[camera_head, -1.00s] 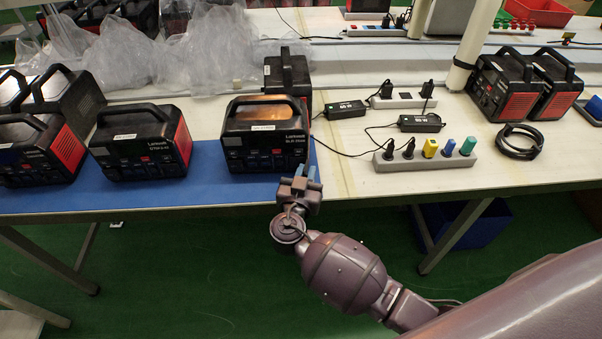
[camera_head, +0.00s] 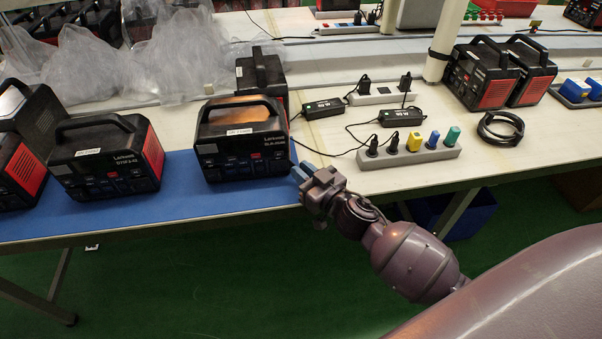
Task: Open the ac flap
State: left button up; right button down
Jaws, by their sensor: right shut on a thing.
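The black power station (camera_head: 243,158) with a carry handle and a white label stands upright on the blue mat, its front panel facing me. My right gripper (camera_head: 301,173) is at the lower right corner of this station, beside its right side, over the mat's right end. Its blue fingertips are shut on a small part there, which I take to be the ac flap. The flap itself is too small and hidden to make out, so how far it stands open cannot be told. My left gripper is not in view.
Another power station (camera_head: 105,165) stands to the left on the blue mat (camera_head: 190,208). A power strip (camera_head: 408,157) with coloured plugs, black adapters (camera_head: 323,107) and cables lie to the right. A coiled black cable (camera_head: 500,128) lies farther right. A station (camera_head: 262,75) stands behind.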

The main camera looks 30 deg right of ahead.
jog(key=shift+w+d+r+n+y, duration=0.1)
jog(key=shift+w+d+n+y, duration=0.15)
jog(key=shift+n+y, duration=0.4)
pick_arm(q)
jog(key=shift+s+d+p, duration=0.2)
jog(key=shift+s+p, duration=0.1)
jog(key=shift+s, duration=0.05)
pick_arm(e)
jog(key=shift+g+y, duration=0.4)
jog(key=shift+y, duration=0.05)
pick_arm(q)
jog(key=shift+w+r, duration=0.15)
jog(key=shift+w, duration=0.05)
pick_arm(e)
jog(key=c, duration=1.2)
grip_release()
jog(key=shift+a, duration=0.15)
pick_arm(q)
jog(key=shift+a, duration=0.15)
pick_arm(e)
jog(key=shift+o, duration=0.2)
jog(key=shift+s+d, duration=0.25)
jog(key=shift+s, duration=0.25)
pick_arm(q)
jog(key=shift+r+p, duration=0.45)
jog(key=shift+p, duration=0.05)
pick_arm(e)
jog(key=v, duration=1)
